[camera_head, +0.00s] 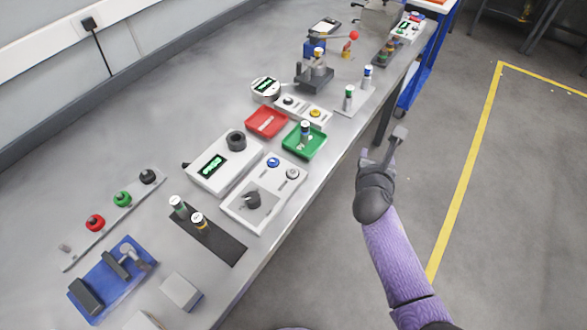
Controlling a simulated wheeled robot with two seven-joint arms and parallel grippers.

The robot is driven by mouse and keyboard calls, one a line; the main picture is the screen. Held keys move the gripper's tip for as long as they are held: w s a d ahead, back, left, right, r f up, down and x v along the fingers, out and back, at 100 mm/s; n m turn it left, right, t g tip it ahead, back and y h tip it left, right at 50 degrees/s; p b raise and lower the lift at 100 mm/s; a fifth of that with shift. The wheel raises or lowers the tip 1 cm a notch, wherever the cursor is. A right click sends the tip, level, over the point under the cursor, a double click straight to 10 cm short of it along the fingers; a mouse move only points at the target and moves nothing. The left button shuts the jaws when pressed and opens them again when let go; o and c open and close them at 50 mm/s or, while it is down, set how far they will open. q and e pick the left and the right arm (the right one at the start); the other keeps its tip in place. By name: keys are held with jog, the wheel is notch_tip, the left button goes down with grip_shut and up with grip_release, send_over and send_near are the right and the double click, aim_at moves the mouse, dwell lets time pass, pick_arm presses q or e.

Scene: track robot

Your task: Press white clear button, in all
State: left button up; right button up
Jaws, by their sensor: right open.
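A white control box (240,207) sits near the table's front edge. It carries a blue button (273,162), a pale white-grey button (292,173) and a dark rotary knob (253,200). No label by the pale button is readable. My right gripper (384,146) is open and empty, over the floor beyond the table's front edge, to the right of the box and apart from it. My left gripper is not in view.
A display box (210,165) with a dark knob stands behind the control box. A red tray (266,122) and a green tray (304,140) lie beyond. A dark strip (215,238) with vials and a blue fixture (112,278) are nearer left. The wall borders the back.

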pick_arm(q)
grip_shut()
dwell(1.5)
